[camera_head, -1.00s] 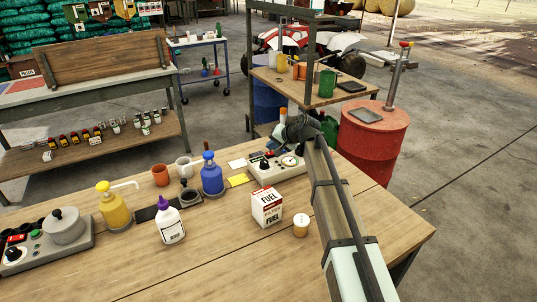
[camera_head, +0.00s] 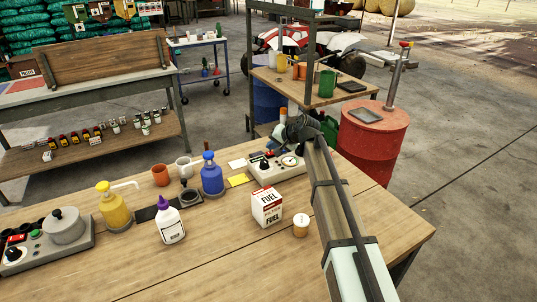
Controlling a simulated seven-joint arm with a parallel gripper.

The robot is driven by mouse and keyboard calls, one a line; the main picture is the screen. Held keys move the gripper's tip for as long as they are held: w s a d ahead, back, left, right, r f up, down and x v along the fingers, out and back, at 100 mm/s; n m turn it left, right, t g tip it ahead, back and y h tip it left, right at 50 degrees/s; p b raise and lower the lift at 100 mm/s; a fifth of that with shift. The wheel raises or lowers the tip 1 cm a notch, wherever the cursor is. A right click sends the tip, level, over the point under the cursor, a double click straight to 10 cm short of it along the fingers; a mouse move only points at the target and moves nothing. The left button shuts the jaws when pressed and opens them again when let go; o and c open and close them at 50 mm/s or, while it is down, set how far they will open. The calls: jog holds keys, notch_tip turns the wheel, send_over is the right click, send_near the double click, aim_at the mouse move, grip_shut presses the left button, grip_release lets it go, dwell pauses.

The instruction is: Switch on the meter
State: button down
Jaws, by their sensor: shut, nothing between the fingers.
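The meter (camera_head: 262,175) is a pale box on the far part of the wooden workbench. It has a dark knob, a red part and a round white dial on top. My gripper (camera_head: 271,150) is above the back of the meter, just behind its knob and dial. The fingers are small and partly hidden by my wrist, and they hold nothing that I can see. I cannot tell whether they touch the meter.
The fuel carton (camera_head: 266,208) and a small round tub (camera_head: 301,225) stand in front of the meter. A grey box with a round top (camera_head: 55,236) sits far left.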

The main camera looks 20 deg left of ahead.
jog(key=shift+f, duration=0.1)
jog(key=shift+f, duration=0.3)
jog(key=shift+s+a+f, duration=0.1)
jog(key=shift+f, duration=0.2)
dwell(0.8)
jog(key=shift+r, duration=0.2)
jog(key=shift+r, duration=0.6)
jog(key=shift+w+d+r, duration=0.15)
jog(key=shift+r, duration=0.65)
jog(key=shift+w+d+r, duration=0.15)
jog(key=shift+r, duration=0.7)
jog(key=shift+w+d+r, duration=0.15)
jog(key=shift+r, duration=0.65)
